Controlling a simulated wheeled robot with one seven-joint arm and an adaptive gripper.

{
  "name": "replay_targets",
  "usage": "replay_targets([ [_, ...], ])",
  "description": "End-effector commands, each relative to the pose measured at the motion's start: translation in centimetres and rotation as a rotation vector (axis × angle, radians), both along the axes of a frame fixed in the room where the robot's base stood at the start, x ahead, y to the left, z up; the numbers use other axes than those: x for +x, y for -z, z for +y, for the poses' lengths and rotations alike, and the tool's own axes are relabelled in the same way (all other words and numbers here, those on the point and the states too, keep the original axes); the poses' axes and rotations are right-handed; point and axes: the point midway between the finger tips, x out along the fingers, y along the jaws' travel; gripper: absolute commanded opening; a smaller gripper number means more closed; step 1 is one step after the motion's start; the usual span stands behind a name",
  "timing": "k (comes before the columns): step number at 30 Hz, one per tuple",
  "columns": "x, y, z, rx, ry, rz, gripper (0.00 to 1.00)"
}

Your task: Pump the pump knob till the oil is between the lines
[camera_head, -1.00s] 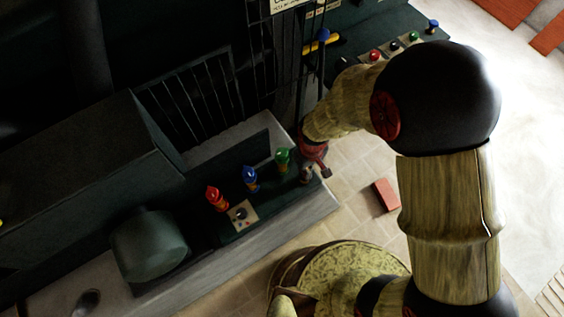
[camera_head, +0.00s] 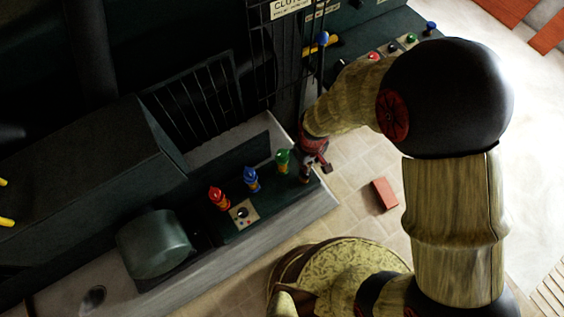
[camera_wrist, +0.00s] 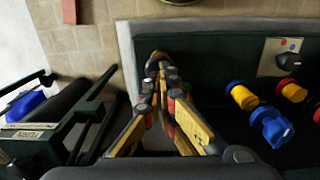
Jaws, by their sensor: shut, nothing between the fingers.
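My gripper (camera_head: 306,178) points down at the right end of the dark bench panel, near the green-topped knob (camera_head: 283,161). In the wrist view its fingers (camera_wrist: 160,68) are closed together and empty. A small rounded yellow-brown piece (camera_wrist: 158,55) shows at the fingertips; I cannot tell whether it is the pump knob or whether they touch it. A blue-topped knob (camera_head: 251,179) and a red-topped knob (camera_head: 218,199) stand farther left; the blue one also shows in the wrist view (camera_wrist: 270,126). I cannot make out an oil gauge or its lines.
A small dial plate (camera_head: 242,213) sits beside the red knob. A grey-green cylinder (camera_head: 154,243) and a large dark housing (camera_head: 95,165) stand left, with a barred guard (camera_head: 200,95) behind. A red brick (camera_head: 384,194) lies on the tiled floor right of the bench.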

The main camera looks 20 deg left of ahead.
Motion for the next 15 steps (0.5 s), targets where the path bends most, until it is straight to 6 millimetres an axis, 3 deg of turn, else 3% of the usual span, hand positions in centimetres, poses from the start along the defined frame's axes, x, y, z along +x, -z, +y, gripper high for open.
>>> replay_targets([
  [9, 0.0, -0.1, 0.0, 0.0, 0.0, 0.0, 0.0],
  [15, 0.0, -1.3, 0.0, 0.001, 0.0, -0.001, 0.0],
])
